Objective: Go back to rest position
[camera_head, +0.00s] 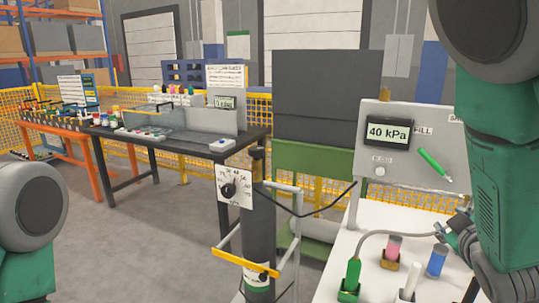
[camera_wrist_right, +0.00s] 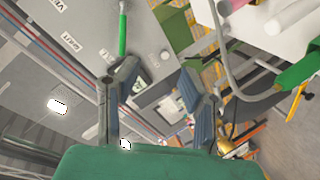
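My right arm comes down the right side of the head view, and its dark gripper (camera_head: 452,232) shows partly in front of the pale control panel (camera_head: 370,160), above the white table (camera_head: 337,245). In the right wrist view the two fingers of my right gripper (camera_wrist_right: 160,80) are spread apart with nothing between them. Only a grey and green part of my left arm shows at the left edge of the head view; its gripper is out of sight.
The panel display (camera_head: 388,132) reads 40 kPa beside a green lever (camera_head: 434,164). A green plug (camera_head: 352,275), a pink cylinder (camera_head: 393,246) and a blue cylinder (camera_head: 436,262) stand on the table. Floor is clear at left.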

